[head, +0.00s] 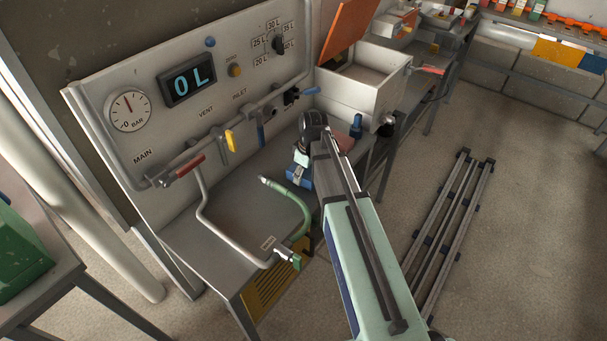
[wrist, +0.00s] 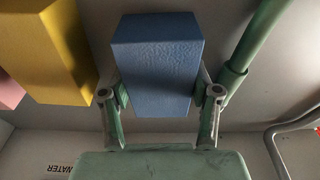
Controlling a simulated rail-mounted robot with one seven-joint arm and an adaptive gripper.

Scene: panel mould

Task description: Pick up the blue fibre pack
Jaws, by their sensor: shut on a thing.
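The blue fibre pack (wrist: 155,62) is a block with a textured face, in the middle of the wrist view. My gripper (wrist: 162,93) is shut on it, with one finger against each side. In the head view the pack (head: 298,177) shows only as a small blue patch below my gripper, low over the metal bench or on it. My arm hides most of that spot. I cannot tell whether the pack touches the bench.
A yellow block (wrist: 48,45) and a pink block (wrist: 8,92) are left of the pack. A green hose (head: 300,205) and bent metal pipe (head: 225,232) lie close by. The valve panel (head: 95,85) rises behind; an open-lidded metal box (head: 350,95) stands right.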

